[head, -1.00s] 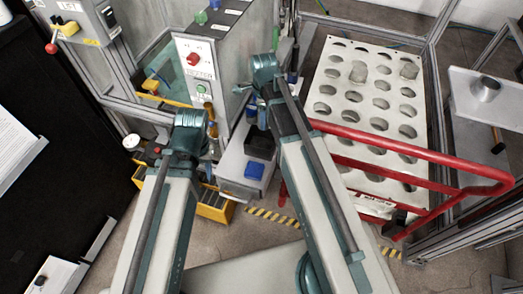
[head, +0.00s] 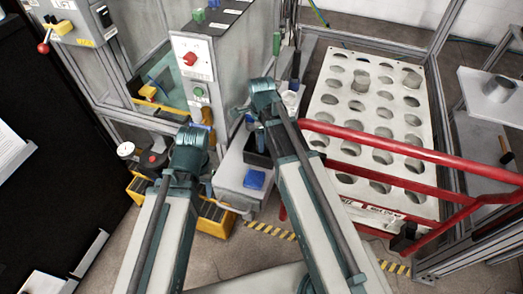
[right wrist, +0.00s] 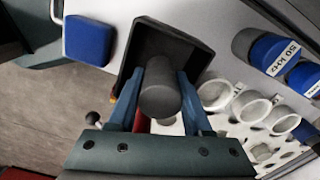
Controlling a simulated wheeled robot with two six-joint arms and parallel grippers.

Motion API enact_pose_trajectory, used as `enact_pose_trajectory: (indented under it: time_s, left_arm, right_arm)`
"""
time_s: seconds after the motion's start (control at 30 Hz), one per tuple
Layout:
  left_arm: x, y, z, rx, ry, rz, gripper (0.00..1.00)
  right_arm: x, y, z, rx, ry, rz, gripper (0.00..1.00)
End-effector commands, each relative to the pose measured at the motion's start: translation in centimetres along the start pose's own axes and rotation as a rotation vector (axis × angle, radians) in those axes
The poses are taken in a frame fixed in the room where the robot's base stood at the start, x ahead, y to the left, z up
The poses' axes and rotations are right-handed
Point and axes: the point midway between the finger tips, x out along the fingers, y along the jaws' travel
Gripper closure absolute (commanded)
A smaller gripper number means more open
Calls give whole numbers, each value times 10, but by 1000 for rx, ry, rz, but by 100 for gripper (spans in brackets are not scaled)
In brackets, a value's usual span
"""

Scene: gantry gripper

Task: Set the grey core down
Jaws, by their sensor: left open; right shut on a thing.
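The grey core (right wrist: 159,95) is a short, dark grey cylinder. My right gripper (right wrist: 159,80) is shut on it, with one blue finger on each side. It holds the core over the black open tray (right wrist: 190,46) in the right wrist view; I cannot tell whether the core touches the tray's floor. The black tray (head: 258,150) also shows in the head view, just below my right wrist, where the core cannot be made out. My left gripper is open at the left, mostly hidden by its own wrist (head: 190,150).
A blue block (right wrist: 88,40) lies beside the black tray. Blue cylinders marked 50 kHz (right wrist: 270,52) and several white rings (right wrist: 250,106) stand right of it. A red rail (head: 400,150) crosses before the white holed rack (head: 350,120). Yellow bins (head: 215,222) stand below.

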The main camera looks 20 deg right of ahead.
Motion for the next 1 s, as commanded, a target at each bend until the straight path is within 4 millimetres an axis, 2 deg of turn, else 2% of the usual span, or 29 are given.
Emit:
enact_pose_trajectory:
  time_s: [0.13, 0.4, 0.8, 0.83, 0.9, 1.0]
  left_arm:
    - [9, 1, 0, 0, 0, 0, 53]
    - [38, 4, -2, 0, 0, 0, 53]
    - [40, 4, -2, 0, 0, 0, 53]
    - [40, 4, -2, 0, 0, 0, 53]
    - [39, 4, -2, 0, 0, 0, 53]
    - [39, 4, -2, 0, 0, 0, 53]
  right_arm:
    - [9, 0, 0, 0, 0, 0, 99]
    - [39, 0, 0, 0, 0, 0, 99]
    - [40, 0, 0, 0, 0, 0, 99]
    - [40, 0, 0, 0, 0, 0, 49]
    - [39, 0, 0, 0, 0, 0, 38]
    - [39, 0, 0, 0, 0, 0, 38]
